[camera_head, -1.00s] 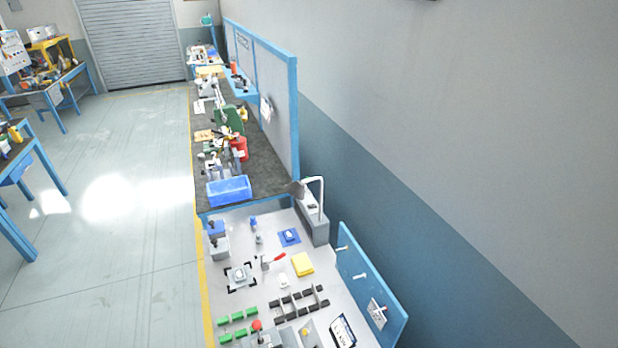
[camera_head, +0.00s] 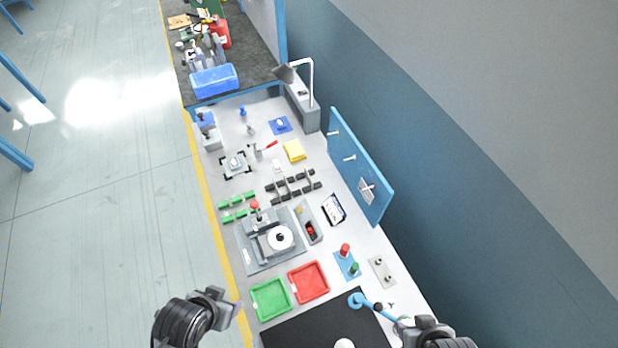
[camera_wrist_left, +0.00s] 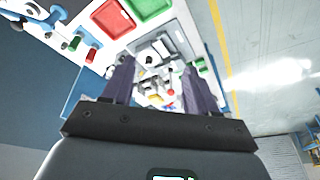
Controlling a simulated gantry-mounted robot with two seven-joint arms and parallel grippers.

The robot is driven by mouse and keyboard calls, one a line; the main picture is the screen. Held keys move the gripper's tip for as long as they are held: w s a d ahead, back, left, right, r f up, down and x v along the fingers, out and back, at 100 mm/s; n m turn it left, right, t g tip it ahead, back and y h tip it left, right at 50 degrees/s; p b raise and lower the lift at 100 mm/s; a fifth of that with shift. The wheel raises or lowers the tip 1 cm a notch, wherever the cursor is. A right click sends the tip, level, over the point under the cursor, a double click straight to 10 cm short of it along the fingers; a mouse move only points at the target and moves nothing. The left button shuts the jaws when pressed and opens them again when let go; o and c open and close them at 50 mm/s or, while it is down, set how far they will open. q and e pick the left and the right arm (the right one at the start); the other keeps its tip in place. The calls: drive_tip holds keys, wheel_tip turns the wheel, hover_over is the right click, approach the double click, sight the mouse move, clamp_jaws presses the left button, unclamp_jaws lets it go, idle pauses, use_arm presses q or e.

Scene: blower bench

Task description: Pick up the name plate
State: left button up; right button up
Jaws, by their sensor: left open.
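I cannot tell for certain which item is the name plate. A small flat light plate with dark round spots (camera_head: 382,271) lies at the right side of the bench in the head view. My left gripper (camera_head: 238,306) is at the lower left, off the bench's yellow-striped edge and left of the green tray. In the left wrist view its two fingers (camera_wrist_left: 160,85) are spread, with nothing between them but the distant bench. My right gripper (camera_head: 400,328) is partly in view at the bottom right, near the black mat; its jaw opening is unclear.
A green tray (camera_head: 255,304) and a red tray (camera_head: 324,288) lie ahead of the black mat (camera_head: 300,333). A grey fixture with a white disc (camera_head: 280,238) stands beyond them. A blue upright board (camera_head: 375,185) borders the right side.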

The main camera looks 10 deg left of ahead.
use_arm(q)
drive_tip(key=shift+c, duration=0.4)
drive_tip(key=c, duration=0.4)
